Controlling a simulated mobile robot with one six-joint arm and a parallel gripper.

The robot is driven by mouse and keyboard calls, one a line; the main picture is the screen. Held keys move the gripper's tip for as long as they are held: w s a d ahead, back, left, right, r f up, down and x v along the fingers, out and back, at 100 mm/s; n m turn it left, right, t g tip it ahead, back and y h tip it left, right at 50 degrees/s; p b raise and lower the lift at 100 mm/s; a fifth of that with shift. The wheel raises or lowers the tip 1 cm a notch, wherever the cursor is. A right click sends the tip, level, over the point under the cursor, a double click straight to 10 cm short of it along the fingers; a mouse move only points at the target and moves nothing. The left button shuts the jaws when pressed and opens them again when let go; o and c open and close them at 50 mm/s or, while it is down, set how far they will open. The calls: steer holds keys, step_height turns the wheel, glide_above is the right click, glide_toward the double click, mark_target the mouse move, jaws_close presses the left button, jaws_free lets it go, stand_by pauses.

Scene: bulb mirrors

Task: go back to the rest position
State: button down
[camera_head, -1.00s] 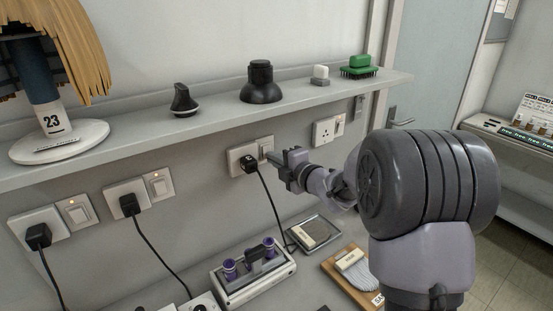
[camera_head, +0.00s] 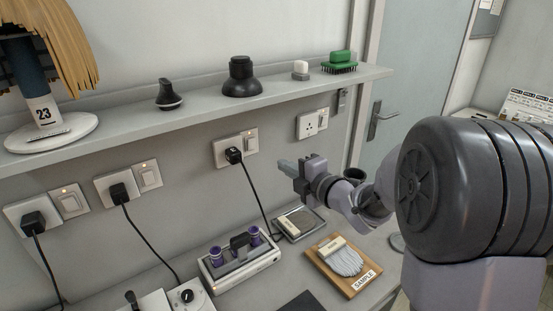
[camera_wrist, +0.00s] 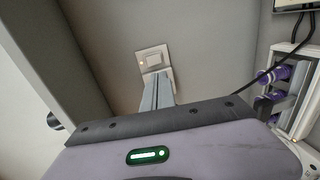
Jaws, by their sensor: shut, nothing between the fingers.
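My gripper (camera_head: 284,166) is shut and empty. It is in front of the wall, below and right of the third socket plate, apart from it. Its closed fingers show in the wrist view (camera_wrist: 158,93), pointing at a wall plate with a switch (camera_wrist: 152,58) and a small orange light. In the head view that third socket (camera_head: 228,152) has a black plug in it and a switch (camera_head: 251,140) beside it.
Two more plugged sockets with switches (camera_head: 68,200) are at the left. A shelf (camera_head: 200,115) runs above. Below are a device with purple-topped parts (camera_head: 240,260), a small tray (camera_head: 300,224) and a sample brush board (camera_head: 343,262). A door (camera_head: 410,90) is behind my arm.

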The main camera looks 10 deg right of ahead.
steer(key=shift+s+f, duration=0.1)
steer(key=shift+s, duration=0.1)
steer(key=s+d+r+m+g+h, duration=0.1)
steer(key=s+d+r+m+h, duration=0.1)
steer(key=s+m+h, duration=0.35)
steer(key=s+d+r+m+g+h, duration=0.1)
steer(key=s+d+r+m+h, duration=0.15)
steer(key=m, duration=0.55)
steer(key=s+a+f+m+g+y, duration=0.1)
steer(key=s+a+f+m+g, duration=0.1)
steer(key=s, duration=0.6)
steer(key=s+a+f+m+g+y, duration=0.1)
steer(key=s+a+f+m+g, duration=0.1)
steer(key=s+a+m, duration=0.3)
steer(key=s+a+f+m+g+y, duration=0.2)
steer(key=s+m, duration=0.4)
steer(key=s, duration=0.6)
steer(key=shift+s+a+f+g, duration=0.2)
steer(key=shift+s+a+g, duration=0.3)
steer(key=shift+a, duration=0.55)
